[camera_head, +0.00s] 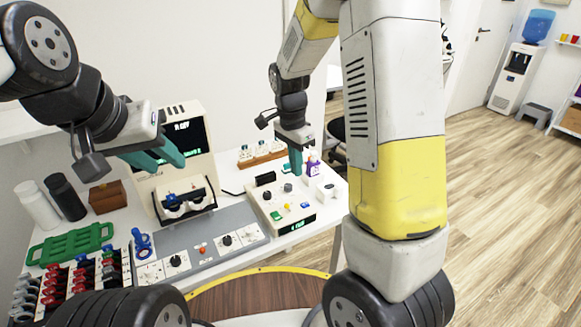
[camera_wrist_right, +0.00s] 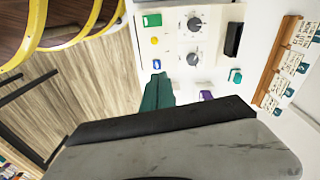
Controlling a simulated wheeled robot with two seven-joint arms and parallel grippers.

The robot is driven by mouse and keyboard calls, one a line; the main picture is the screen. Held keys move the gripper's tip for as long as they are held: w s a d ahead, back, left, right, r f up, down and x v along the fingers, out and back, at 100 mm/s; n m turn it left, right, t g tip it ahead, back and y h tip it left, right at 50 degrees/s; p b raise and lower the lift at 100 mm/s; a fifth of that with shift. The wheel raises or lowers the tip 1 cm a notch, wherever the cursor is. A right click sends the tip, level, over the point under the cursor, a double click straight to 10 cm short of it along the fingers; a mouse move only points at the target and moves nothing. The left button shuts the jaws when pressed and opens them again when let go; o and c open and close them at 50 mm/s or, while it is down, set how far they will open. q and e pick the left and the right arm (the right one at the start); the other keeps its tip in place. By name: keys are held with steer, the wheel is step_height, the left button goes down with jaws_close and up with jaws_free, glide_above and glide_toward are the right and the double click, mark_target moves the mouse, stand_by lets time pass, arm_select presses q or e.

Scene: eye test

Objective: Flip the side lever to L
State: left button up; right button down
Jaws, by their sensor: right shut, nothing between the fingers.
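A white control box (camera_head: 298,222) with knobs, coloured buttons and a green display stands on the right part of the table; its panel also shows in the right wrist view (camera_wrist_right: 176,50). I cannot make out a side lever or an L mark for certain. A small white part (camera_head: 327,191) sits at the box's right side. My right gripper (camera_head: 296,170) is shut and empty above the box's far right part. Its teal fingers (camera_wrist_right: 157,92) hide part of the box's edge in the wrist view. My left gripper (camera_head: 165,158) is open and empty, in front of the eye-test machine (camera_head: 158,186).
A grey console (camera_head: 218,228), a green tray (camera_head: 70,244) and a blue joystick (camera_head: 143,245) lie left.

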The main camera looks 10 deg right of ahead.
steer(key=shift+s+a+r, duration=0.1)
steer(key=shift+a+r, duration=0.2)
steer(key=shift+r, duration=0.45)
steer(key=shift+s+a+r, duration=0.1)
steer(key=shift+a+r, duration=0.25)
steer(key=shift+r, duration=0.4)
steer(key=shift+a+r, duration=0.3)
steer(key=shift+r, duration=0.45)
steer(key=shift+r, duration=0.1)
steer(key=s+d+r+n+t+y, duration=0.1)
steer(key=s+d+r+n+t, duration=0.1)
steer(key=s+r+n, duration=0.4)
steer(key=s+d+r+n+t+y, duration=0.1)
steer(key=s+r+n+t, duration=0.3)
steer(key=s, duration=0.8)
step_height(320, 180, up, 3)
steer(key=n+y, duration=0.1)
steer(key=n, duration=0.1)
steer(key=shift+s+d+n, duration=0.3)
steer(key=shift+d+n, duration=0.1)
